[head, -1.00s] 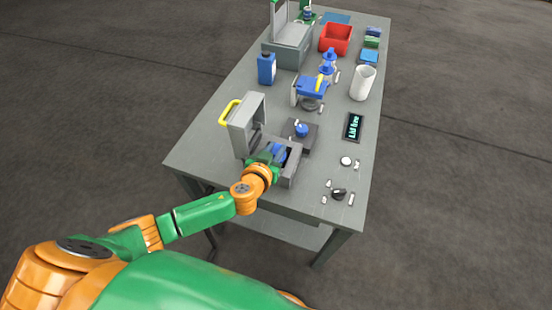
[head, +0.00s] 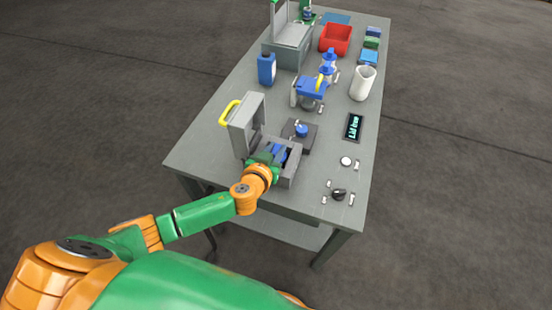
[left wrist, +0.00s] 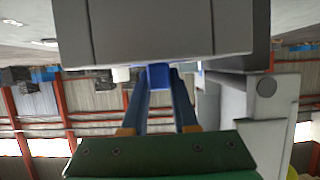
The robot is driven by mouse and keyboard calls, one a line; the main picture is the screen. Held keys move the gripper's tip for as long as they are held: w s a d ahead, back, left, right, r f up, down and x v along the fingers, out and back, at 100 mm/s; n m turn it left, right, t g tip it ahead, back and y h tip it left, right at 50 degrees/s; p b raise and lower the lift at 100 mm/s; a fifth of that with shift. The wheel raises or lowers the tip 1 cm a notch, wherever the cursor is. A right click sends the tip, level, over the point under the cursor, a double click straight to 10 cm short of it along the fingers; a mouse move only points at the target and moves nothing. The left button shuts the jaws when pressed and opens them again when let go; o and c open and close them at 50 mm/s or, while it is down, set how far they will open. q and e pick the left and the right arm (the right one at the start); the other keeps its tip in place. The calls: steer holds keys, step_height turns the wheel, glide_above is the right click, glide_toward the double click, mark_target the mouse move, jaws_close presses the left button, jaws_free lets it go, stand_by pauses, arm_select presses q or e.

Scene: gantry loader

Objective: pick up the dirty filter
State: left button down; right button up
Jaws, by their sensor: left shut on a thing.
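A grey box (head: 291,174) with its lid (head: 245,125) standing open is at the near end of the table. A blue part (head: 281,153), which I take for the dirty filter, shows inside it. My left gripper (head: 268,153) reaches into the box from the left and covers part of it. In the left wrist view, the two fingers (left wrist: 160,88) are closed on a blue piece (left wrist: 159,75) below a large grey surface (left wrist: 155,28). How far the blue piece sits in the box cannot be told. My right gripper is not in view.
A dark pad with a blue knob (head: 301,130) lies just behind the box. A blue and grey device (head: 312,88), blue bottle (head: 266,68), white cup (head: 363,83), small display (head: 353,127) and red bin (head: 336,39) stand farther back. Small loose parts (head: 339,194) lie near the right edge.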

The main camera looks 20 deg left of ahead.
arm_select(q)
steer(key=shift+r, duration=0.4)
step_height(320, 180, up, 17)
steer(key=p, duration=0.3)
steer(key=shift+p, duration=0.3)
stand_by(0.4)
